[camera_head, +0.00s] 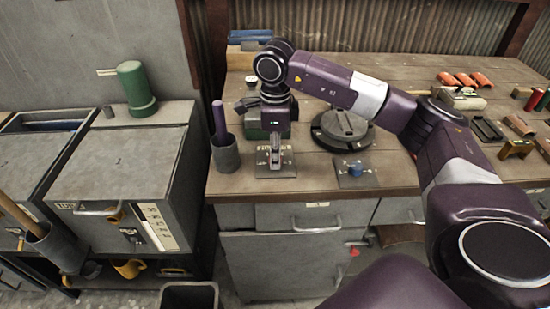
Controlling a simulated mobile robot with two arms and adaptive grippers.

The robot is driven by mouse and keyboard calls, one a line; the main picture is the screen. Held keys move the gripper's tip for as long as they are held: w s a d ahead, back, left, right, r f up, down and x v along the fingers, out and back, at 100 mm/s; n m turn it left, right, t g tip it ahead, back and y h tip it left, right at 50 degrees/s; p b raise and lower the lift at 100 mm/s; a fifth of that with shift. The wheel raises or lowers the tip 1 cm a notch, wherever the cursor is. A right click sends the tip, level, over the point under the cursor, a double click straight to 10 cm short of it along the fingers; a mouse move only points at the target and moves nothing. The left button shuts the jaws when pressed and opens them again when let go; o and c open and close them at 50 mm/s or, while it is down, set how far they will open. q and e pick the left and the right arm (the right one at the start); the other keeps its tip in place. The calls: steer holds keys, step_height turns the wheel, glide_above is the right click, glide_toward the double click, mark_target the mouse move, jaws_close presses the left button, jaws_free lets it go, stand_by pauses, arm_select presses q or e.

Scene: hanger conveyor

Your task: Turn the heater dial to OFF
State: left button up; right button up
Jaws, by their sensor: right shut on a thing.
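My right arm reaches in from the right across the bench, and its gripper (275,150) points down at a small dark plate (290,171) near the bench's front edge. The gripper is shut on the dial on this plate. The fingers cover most of the dial, so I cannot read its setting. I cannot read the markings on either plate. My left gripper is not in view.
A grey cup (225,155) with a purple handle (218,118) stands close left of the gripper. A dark round turntable (343,130) stands behind the blue knob. Tools and red parts (465,79) lie at the right. A grey cabinet (120,180) stands at the left.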

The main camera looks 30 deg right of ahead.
steer(key=n+b, duration=0.1)
steer(key=n, duration=0.2)
steer(key=shift+n, duration=0.3)
steer(key=shift+w+d+n+b, duration=0.1)
steer(key=shift+n+b, duration=0.55)
steer(key=shift+n, duration=1.25)
steer(key=shift+r, duration=0.1)
steer(key=o, duration=1.2)
steer(key=shift+c, duration=0.2)
step_height(320, 180, up, 12)
steer(key=shift+s, duration=0.35)
